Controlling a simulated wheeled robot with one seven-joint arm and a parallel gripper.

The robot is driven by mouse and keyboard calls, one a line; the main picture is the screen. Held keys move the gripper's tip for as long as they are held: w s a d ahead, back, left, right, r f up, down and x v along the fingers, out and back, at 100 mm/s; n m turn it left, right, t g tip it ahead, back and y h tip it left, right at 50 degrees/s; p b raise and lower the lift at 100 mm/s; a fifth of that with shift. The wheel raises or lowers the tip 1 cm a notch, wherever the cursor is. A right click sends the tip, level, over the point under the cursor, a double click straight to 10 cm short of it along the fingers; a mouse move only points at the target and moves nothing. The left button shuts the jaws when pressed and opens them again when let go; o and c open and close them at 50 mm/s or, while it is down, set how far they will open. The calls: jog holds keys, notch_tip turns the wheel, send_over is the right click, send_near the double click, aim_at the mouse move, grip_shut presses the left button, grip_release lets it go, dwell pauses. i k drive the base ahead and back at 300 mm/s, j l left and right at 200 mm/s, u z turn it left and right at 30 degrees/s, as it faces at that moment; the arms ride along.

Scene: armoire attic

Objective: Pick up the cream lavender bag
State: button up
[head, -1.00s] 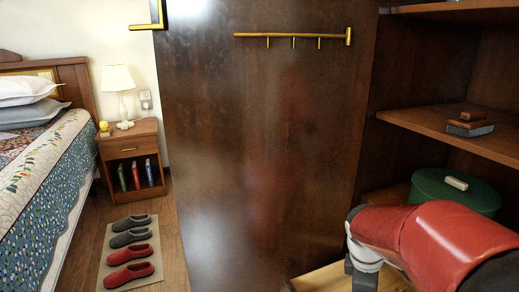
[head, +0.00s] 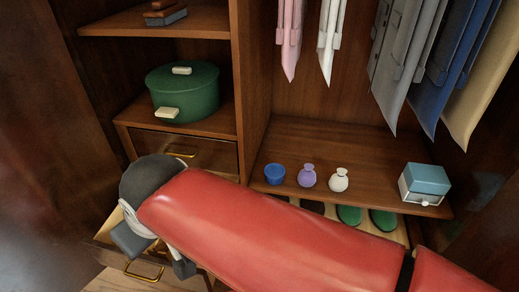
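The cream lavender bag (head: 338,181) is a small round pouch with a tied neck. It stands upright on the wooden shelf (head: 385,165) under the hanging clothes, just right of a similar purple bag (head: 307,177). My red arm crosses the foreground, and its end points down at the lower left. My gripper (head: 155,255) is partly hidden behind my arm, above or in the pulled-out drawer (head: 108,228). It is well left of the cream bag and apart from it. Its fingertips do not show clearly.
A blue-and-white box (head: 425,183) stands at the shelf's right. Clothes (head: 400,60) hang above; green shoes (head: 349,215) sit below. An upright partition (head: 251,90) separates the green round box (head: 182,92) from the bags.

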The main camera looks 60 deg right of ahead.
aim_at(338, 183)
jog(key=k+l+z, duration=0.1)
jog(key=z, duration=1.4)
jog(key=j+z, duration=0.2)
jog(key=z, duration=1)
